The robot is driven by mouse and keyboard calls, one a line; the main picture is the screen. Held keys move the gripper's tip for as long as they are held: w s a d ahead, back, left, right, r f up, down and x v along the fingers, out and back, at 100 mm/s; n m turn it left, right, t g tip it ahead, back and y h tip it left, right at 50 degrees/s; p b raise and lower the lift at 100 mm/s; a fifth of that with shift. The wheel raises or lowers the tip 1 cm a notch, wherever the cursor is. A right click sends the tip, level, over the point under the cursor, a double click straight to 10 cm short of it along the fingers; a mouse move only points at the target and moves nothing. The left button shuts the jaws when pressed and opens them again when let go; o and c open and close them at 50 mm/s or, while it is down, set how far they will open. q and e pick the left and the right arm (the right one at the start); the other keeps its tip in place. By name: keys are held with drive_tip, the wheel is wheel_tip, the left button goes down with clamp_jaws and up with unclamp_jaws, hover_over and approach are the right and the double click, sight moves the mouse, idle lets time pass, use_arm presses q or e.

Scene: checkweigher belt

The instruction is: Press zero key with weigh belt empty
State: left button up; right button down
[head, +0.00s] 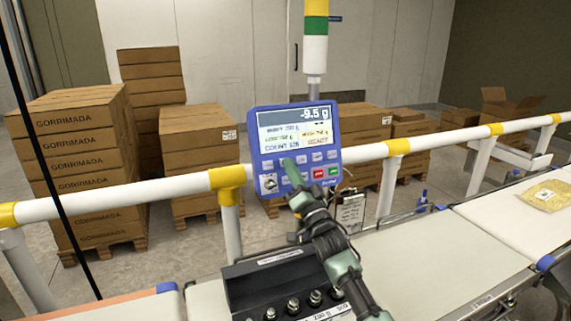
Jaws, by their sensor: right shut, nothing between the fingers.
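The zero key's label is too small to read. The middle white belt (430,255) is bare where it shows; my arm and a black case hide part of it. My left gripper is out of view.
The black case (240,283) with several silver knobbed pieces stands in front. A yellow packet (545,195) lies on the right belt (490,213). A white rail (120,196) with yellow joints crosses the view. Stacked cartons (80,150) stand behind it.

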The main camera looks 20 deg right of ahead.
drive_tip(key=shift+w+f, duration=0.1)
drive_tip(key=shift+w, duration=0.25)
idle(0.3)
drive_tip(key=shift+s+r+p, duration=0.2)
drive_tip(key=shift+s+p, duration=0.3)
drive_tip(key=shift+s, duration=0.3)
drive_tip(key=s+p, duration=0.2)
drive_tip(key=s+r+p, duration=0.1)
drive_tip(key=s+p, duration=0.1)
drive_tip(key=shift+s+a+r, duration=0.2)
drive_tip(key=shift+s, duration=0.2)
drive_tip(key=shift+f, duration=0.1)
idle(0.7)
